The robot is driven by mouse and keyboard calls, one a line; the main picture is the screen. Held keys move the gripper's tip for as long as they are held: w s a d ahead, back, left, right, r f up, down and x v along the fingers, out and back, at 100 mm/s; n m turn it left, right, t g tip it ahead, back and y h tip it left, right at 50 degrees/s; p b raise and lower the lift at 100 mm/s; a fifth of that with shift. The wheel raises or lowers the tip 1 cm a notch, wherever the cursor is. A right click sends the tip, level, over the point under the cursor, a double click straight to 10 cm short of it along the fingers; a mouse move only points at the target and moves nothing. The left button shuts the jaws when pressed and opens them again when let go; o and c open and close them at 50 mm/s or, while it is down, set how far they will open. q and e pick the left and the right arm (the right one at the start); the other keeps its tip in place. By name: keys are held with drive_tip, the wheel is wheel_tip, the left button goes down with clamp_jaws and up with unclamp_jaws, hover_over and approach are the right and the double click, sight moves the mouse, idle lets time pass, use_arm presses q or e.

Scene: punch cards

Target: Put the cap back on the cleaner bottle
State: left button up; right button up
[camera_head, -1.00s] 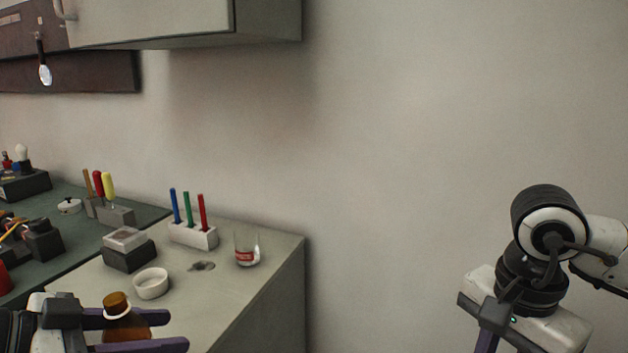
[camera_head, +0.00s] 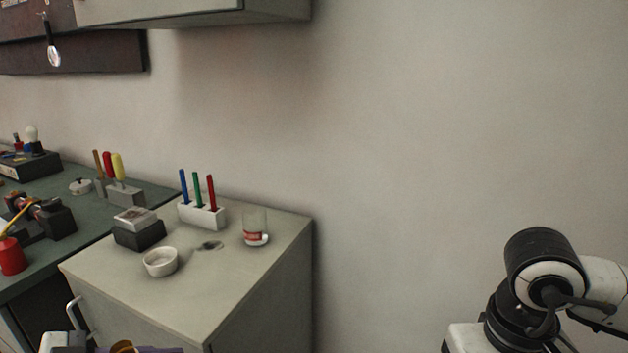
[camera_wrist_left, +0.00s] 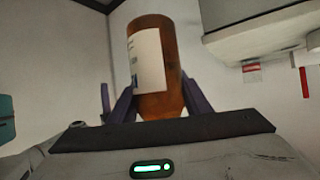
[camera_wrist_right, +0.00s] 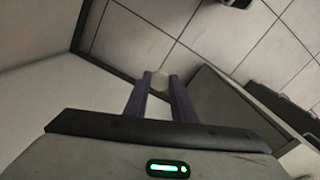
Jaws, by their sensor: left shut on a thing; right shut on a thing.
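The amber cleaner bottle (camera_wrist_left: 158,70) with a pale label stands between the fingers of my left gripper (camera_wrist_left: 155,98) in the left wrist view. The gripper is shut on it. In the head view only the brown top of the bottle (camera_head: 122,347) and a bit of my left gripper (camera_head: 150,350) show at the bottom edge. My right gripper (camera_wrist_right: 160,84) is shut on a small, pale round thing, which looks like the cap (camera_wrist_right: 160,79), in the right wrist view. Its fingers are almost wholly out of the head view. Bottle and cap are held apart.
The grey cabinet top (camera_head: 270,262) bears a white dish (camera_head: 160,262), a dark box (camera_head: 138,234), a pen holder (camera_head: 202,216) and a glass (camera_head: 256,228). A green bench (camera_head: 60,202) with tools adjoins it. A wall cupboard (camera_head: 200,12) hangs above. The space right of the cabinet looks clear.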

use_arm(q)
drive_tip(key=w+d+f+m+g+h, duration=0.1)
drive_tip(key=w+d+m+g+h, duration=0.1)
drive_tip(key=d+m+g, duration=0.6)
drive_tip(key=d, duration=0.7)
drive_tip(key=shift+f, duration=0.4)
drive_tip(key=shift+d, duration=0.1)
use_arm(e)
drive_tip(key=w+a+r+m, duration=0.1)
drive_tip(key=w+a+r, duration=0.2)
drive_tip(key=a+r, duration=0.3)
drive_tip(key=w+a+r+m, duration=0.1)
drive_tip(key=w+a+r, duration=0.25)
drive_tip(key=a, duration=0.45)
drive_tip(key=s+a+r, duration=0.1)
drive_tip(key=a+r, duration=0.3)
drive_tip(key=a, duration=0.3)
drive_tip(key=s+a+r+m, duration=0.1)
drive_tip(key=a+r, duration=0.4)
drive_tip(key=a, duration=0.3)
drive_tip(key=shift+s, duration=0.25)
